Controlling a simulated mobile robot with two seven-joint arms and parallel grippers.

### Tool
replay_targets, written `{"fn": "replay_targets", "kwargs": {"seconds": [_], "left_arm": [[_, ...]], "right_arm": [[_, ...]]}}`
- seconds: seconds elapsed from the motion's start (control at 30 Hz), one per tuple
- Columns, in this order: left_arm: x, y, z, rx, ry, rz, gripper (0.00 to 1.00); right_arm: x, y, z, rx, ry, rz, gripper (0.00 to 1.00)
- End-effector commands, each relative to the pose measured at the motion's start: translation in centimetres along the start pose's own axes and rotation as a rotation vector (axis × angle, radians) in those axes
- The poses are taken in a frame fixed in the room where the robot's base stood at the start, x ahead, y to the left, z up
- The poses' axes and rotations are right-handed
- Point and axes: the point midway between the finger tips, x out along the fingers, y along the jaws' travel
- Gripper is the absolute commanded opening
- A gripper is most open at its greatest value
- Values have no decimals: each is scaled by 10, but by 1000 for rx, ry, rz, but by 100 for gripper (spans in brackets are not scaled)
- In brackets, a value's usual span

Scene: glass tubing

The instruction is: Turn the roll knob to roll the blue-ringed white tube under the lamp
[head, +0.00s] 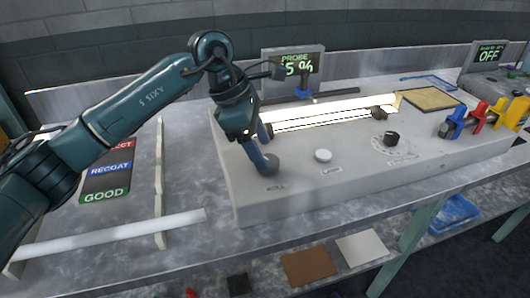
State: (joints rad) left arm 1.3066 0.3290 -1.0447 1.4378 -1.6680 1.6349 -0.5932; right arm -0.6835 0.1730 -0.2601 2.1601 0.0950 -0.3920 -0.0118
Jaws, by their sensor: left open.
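My left gripper (265,148) points down at the left front of the pale console (345,182), with its jaws open. A dark round knob (271,166) sits at its fingertips, above a label too small to read; I cannot tell whether the fingers touch it. The bright lamp strip (335,112) glows along the console behind the gripper, with long bars along it. I cannot make out a blue ring on any tube there. A plain white tube (110,236) lies across the rack at the lower left. My right gripper is not in view.
A white button (323,155) and a black knob (391,138) stand right of the gripper. Blue (455,121), red (476,118) and yellow (515,112) clamps stand at the right end. A probe display (296,66) rises behind. A REJECT, RECOAT, GOOD board (107,181) lies left.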

Motion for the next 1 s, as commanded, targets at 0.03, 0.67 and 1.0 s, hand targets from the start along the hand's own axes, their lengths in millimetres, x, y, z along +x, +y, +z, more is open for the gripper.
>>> {"fn": "replay_targets", "kwargs": {"seconds": [0.03,0.67,1.0], "left_arm": [[8,-1,0,1,-1,-3,63],[31,0,0,0,-1,0,55],[30,0,0,0,-1,0,27]], "right_arm": [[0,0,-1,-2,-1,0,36],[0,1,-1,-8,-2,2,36],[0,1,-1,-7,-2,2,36]]}}
